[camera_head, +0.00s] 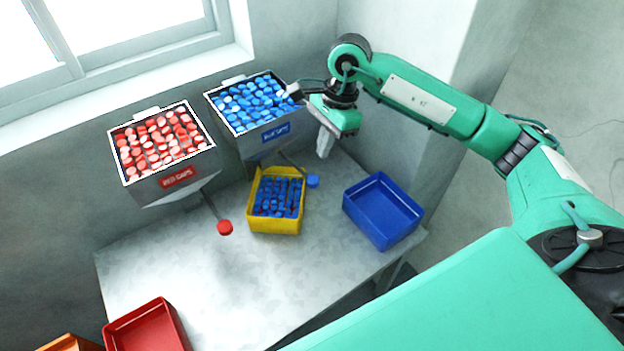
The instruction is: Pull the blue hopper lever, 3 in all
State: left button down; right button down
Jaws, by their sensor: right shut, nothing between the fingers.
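The blue hopper (271,138), full of blue caps, stands at the back of the table. Its lever ends in a blue knob (313,181) that sticks out in front, over the right edge of the yellow bin. The yellow bin (275,226) stands below the hopper and holds many blue caps. My right gripper (323,150) is shut and empty. It points down to the right of the blue hopper, above and behind the knob in the picture, apart from it. My left gripper is not in view.
A red hopper (170,180) with red caps stands to the left, with a red lever knob (225,227). An empty blue bin (382,212) stands at the table's right. An empty red bin (148,328) and an orange bin (68,343) are front left. The table's middle (200,275) is clear.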

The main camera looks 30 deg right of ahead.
aim_at(315, 176)
jog(key=shift+b+x, duration=0.75)
jog(key=shift+x, duration=2.65)
jog(key=shift+a, duration=0.1)
